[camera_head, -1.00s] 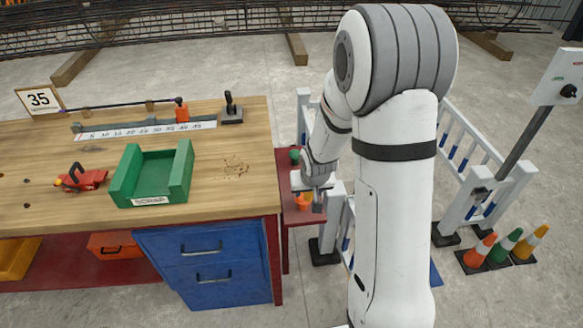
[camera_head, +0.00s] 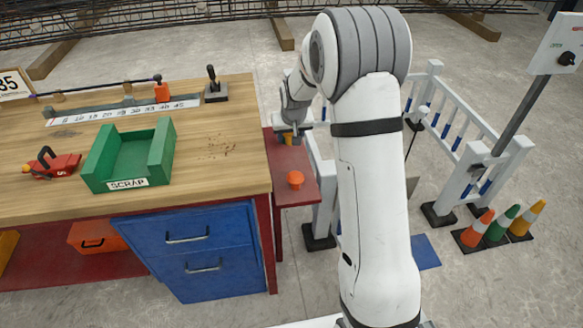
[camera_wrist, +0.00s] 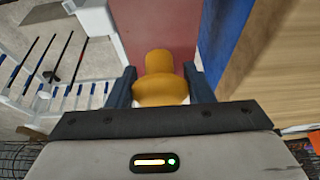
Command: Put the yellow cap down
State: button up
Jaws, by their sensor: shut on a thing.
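The yellow cap (camera_wrist: 160,90) is between my gripper's two dark fingers (camera_wrist: 160,82) in the wrist view, and they are shut on it. In the head view my gripper (camera_head: 289,137) is over the far part of the small red side shelf, with a bit of the yellow cap (camera_head: 287,139) showing below it. I cannot tell whether the cap touches the shelf. The red shelf (camera_head: 294,197) adjoins the right end of the workbench. An orange cap (camera_head: 295,180) sits on its nearer part.
The wooden bench (camera_head: 225,180) holds a green scrap tray (camera_head: 101,158) and a red tool (camera_head: 55,165). A white barrier (camera_head: 470,125) stands to the right. Orange, green and yellow cones (camera_head: 502,224) stand on the floor. The shelf around the orange cap is clear.

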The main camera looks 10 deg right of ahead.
aim_at(289, 160)
jog(key=shift+w+f, duration=0.6)
jog(key=shift+w, duration=0.2)
notch_tip(289, 160, down, 9)
jog(key=shift+r+b, duration=0.1)
jog(key=shift+b, duration=0.3)
jog(key=o, duration=0.9)
jog(key=shift+o, duration=0.2)
